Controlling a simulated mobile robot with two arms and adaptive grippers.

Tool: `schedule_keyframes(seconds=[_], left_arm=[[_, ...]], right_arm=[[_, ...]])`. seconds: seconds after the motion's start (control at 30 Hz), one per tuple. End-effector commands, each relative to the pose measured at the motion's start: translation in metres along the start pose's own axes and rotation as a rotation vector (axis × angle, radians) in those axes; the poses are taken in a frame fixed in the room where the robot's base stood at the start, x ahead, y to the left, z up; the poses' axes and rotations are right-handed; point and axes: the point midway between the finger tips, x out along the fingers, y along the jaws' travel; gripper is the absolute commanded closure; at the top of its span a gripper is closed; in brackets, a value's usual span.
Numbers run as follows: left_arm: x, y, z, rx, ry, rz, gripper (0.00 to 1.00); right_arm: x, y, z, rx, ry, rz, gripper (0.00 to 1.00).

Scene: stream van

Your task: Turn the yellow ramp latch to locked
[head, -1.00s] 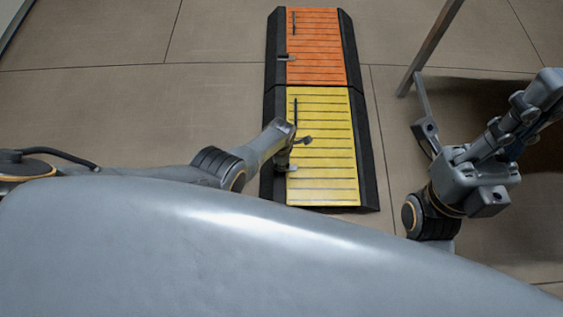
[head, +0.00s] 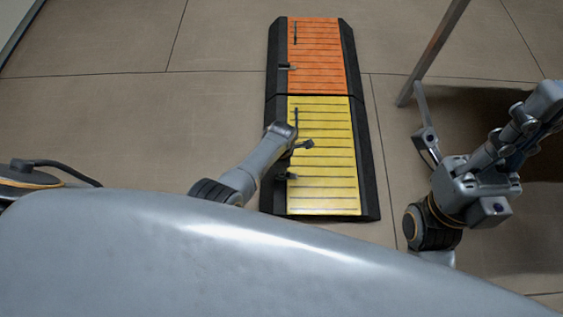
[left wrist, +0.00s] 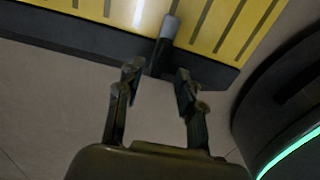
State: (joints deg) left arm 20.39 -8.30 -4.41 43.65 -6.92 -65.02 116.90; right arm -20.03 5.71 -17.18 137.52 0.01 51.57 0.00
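The yellow ramp (head: 325,160) lies on the floor, joined to an orange one. In the left wrist view the latch (left wrist: 164,48) has a grey tip and reaches from the black border onto the yellow. My left gripper (left wrist: 157,80) is open, its two fingers apart over the border on either side of the latch's base. I cannot tell whether they touch it. My right gripper is not clear.
The orange ramp (head: 317,60) has a similar latch (head: 287,67) at its left side. A metal post (head: 432,50) stands right of the ramps. The floor (head: 110,115) to the left is clear. A dark curved body with a green strip (left wrist: 285,145) fills the wrist view's right side.

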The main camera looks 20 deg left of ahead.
Motion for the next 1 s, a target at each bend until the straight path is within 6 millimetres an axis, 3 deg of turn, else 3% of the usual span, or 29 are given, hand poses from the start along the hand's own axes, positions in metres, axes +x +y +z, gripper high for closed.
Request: schedule_keyframes(seconds=[0.4, 1.0], left_arm=[[-0.038, 0.000, -0.001, -0.002, 0.000, 0.000, 0.62], [-0.041, 0.000, -0.001, -0.002, 0.000, -0.001, 0.62]], right_arm=[[0.000, 0.000, 0.000, 0.000, -0.001, 0.000, 1.00], [0.000, 0.000, 0.000, 0.001, -0.001, -0.001, 1.00]])
